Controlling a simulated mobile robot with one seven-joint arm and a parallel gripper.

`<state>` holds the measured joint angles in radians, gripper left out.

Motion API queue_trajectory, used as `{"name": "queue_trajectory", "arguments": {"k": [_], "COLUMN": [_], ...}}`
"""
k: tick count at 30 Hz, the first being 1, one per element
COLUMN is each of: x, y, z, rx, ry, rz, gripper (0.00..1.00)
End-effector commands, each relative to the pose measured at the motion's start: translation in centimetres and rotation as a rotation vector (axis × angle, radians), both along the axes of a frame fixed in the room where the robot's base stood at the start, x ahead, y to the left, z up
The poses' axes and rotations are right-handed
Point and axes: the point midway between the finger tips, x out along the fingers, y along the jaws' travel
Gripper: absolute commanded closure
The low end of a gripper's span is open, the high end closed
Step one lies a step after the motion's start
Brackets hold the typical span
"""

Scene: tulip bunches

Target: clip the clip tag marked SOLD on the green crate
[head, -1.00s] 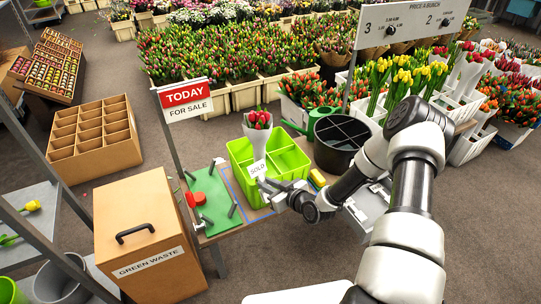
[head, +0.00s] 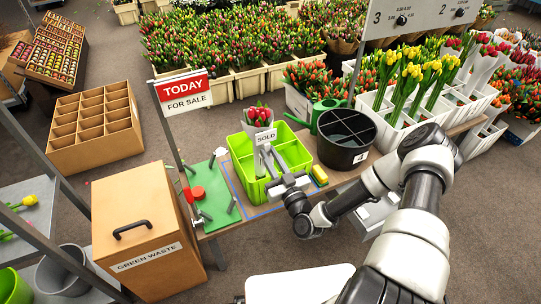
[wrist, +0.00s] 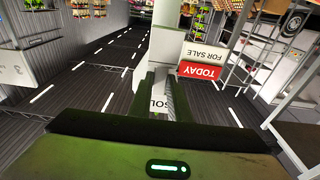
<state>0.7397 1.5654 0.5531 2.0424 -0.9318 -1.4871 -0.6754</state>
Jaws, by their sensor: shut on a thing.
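The green crate (head: 298,157) is open and divided inside, standing on the bench. A wrapped bunch of red tulips (head: 257,114) stands in its back left part. The white SOLD clip tag (head: 265,137) is upright, in front of the wrapping in the head view. My gripper (head: 268,151) is shut on the tag and reaches over the crate from the near right. In the wrist view, the gripper (wrist: 157,88) has the tag (wrist: 160,99) between its fingers, which hide part of the lettering. I cannot tell whether the tag touches the crate.
A TODAY FOR SALE sign (head: 184,90) stands on a post left of the crate. A green board (head: 212,195) with pegs and a red knob lies left. A black bucket (head: 345,138), a green watering can (head: 314,116) and a yellow block (head: 319,174) are at right.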

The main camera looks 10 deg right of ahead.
Motion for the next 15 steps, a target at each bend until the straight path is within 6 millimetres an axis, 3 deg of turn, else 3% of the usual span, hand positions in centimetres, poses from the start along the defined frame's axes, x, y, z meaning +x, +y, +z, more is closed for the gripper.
{"name": "queue_trajectory", "arguments": {"k": [15], "x": [-0.2], "y": [-0.1], "z": [-1.7], "rx": [0.001], "ry": [-0.002], "rz": [0.0], "gripper": [1.0]}}
